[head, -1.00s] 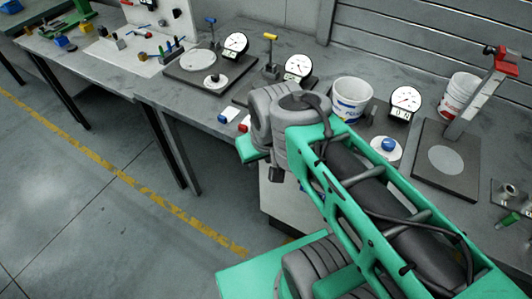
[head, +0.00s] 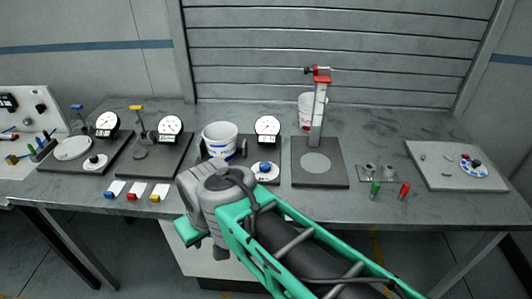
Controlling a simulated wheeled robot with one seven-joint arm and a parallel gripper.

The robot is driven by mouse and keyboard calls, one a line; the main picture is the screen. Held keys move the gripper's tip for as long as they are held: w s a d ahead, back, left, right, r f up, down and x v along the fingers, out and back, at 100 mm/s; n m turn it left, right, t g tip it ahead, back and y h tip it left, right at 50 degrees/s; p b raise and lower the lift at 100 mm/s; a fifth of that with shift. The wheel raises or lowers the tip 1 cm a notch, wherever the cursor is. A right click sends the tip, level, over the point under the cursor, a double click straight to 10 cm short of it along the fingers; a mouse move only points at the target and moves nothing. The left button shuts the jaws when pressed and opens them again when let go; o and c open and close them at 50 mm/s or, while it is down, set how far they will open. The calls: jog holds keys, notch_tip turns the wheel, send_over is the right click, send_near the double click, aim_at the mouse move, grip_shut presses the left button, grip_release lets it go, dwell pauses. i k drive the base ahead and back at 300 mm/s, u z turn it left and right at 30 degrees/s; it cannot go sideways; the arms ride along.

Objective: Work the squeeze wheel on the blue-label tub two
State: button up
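The blue-label tub (head: 220,143) is a white tub standing at the middle of the bench in the head view, its lower front partly covered by my arm. A small dark round part (head: 243,147) sits at its right side; I cannot tell for sure if it is the squeeze wheel. Just right of the tub are a round white dial gauge (head: 267,126) and a blue knob (head: 264,166) on a white disc. My green and grey arm reaches up from the bottom right to in front of the tub.
A red-and-grey upright press (head: 318,110) stands right of the gauge, with a red-marked white tub (head: 305,112) behind it. Further right are red and green cylinders (head: 404,190) and a grey board (head: 455,165). Two gauge stations (head: 150,155) stand left. Coloured blocks (head: 131,196) lie at the front edge.

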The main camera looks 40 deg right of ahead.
aim_at(264, 166)
jog(key=z, duration=0.35)
jog(key=i, duration=0.45)
jog(key=u, duration=0.35)
jog(key=k, duration=0.55)
jog(key=z, duration=0.95)
jog(key=i, duration=0.5)
jog(key=u, duration=0.4)
jog(key=k, duration=0.5)
jog(key=u, duration=0.8)
jog(key=i, duration=0.6)
jog(key=u, duration=0.5)
